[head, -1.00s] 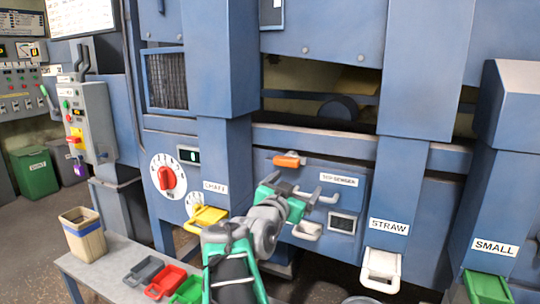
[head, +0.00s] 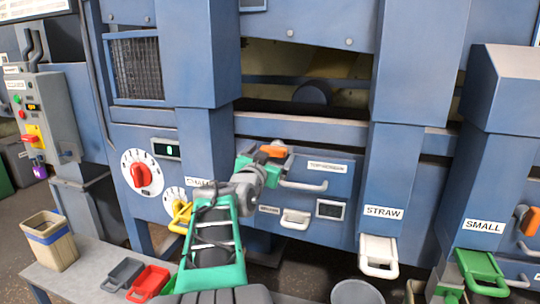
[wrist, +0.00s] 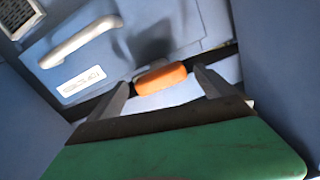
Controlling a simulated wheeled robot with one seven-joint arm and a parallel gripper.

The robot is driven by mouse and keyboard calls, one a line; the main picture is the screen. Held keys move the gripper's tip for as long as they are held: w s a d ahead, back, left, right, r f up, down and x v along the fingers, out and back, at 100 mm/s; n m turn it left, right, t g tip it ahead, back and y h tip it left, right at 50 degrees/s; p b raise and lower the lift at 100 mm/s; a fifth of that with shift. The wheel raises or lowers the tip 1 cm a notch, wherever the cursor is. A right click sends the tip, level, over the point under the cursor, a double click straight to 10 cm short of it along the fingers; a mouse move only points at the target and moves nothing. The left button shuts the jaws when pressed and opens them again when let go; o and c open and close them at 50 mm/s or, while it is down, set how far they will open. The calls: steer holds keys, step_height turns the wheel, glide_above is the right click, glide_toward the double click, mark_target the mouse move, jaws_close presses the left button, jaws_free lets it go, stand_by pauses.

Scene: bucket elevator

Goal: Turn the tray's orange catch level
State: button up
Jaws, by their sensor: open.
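The orange catch (head: 274,151) sits at the upper left of the blue tray front labelled as a screen (head: 345,185). In the wrist view the catch (wrist: 160,78) lies between my gripper's two fingers, near their tips. My gripper (head: 262,155) is open at the catch; in the wrist view its fingers (wrist: 163,88) stand apart on both sides of it. I cannot tell whether either finger touches it. My gripper partly hides the catch in the head view. The tray's pale handle (head: 304,186) is just right of my gripper, and it also shows in the wrist view (wrist: 80,42).
A smaller white handle (head: 295,219) and a small display (head: 330,209) are below. A red dial (head: 141,175) is at left. The white straw chute handle (head: 379,256) projects at right. A bench (head: 85,275) with coloured scoops stands at lower left.

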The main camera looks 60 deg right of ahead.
steer(key=c, duration=1.3)
steer(key=shift+f+n+b, duration=0.15)
steer(key=shift+n+b, duration=0.3)
steer(key=shift+n, duration=0.85)
steer(key=shift+c, duration=0.4)
steer(key=o, duration=1.4)
